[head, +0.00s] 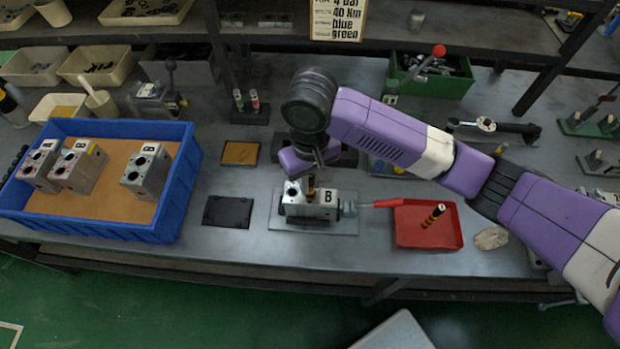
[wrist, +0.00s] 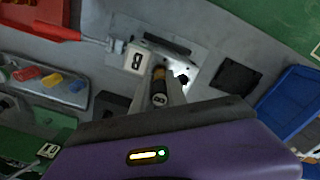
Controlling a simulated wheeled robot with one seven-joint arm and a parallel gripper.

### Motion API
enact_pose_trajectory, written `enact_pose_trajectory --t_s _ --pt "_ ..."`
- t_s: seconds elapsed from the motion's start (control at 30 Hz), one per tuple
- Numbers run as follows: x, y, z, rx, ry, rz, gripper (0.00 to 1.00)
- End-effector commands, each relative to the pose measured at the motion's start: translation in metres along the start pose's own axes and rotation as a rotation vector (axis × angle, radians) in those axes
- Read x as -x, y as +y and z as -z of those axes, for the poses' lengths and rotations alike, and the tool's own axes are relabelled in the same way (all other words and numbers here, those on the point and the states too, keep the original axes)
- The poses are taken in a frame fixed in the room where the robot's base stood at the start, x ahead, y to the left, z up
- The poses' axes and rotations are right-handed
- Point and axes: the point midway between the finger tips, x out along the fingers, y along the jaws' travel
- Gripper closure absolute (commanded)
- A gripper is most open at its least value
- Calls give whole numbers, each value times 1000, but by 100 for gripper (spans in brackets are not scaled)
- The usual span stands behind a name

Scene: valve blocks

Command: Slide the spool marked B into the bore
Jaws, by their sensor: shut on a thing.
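A grey metal valve block marked B (head: 325,199) sits on a pale plate at the middle of the bench; it also shows in the wrist view (wrist: 137,60). My gripper (head: 313,172) is right above it, pointing down. In the wrist view my gripper (wrist: 160,94) is shut on a dark spool (wrist: 159,88) with a brass-coloured band. The spool (head: 311,184) is upright at the block's top face; I cannot tell whether its lower end is inside the bore. The pale mark on its top end is too small to read.
A red tray (head: 402,236) to the right holds another banded spool (head: 434,214). A blue crate (head: 150,232) with several valve blocks stands left. A black pad (head: 228,212) lies between crate and block.

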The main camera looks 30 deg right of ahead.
Motion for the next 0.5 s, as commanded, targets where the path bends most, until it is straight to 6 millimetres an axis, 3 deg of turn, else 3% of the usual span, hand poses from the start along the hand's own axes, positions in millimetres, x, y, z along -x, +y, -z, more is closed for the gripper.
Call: enact_pose_trajectory --t_s 0.5 --pt "-12 0 0 0 0 0 100"
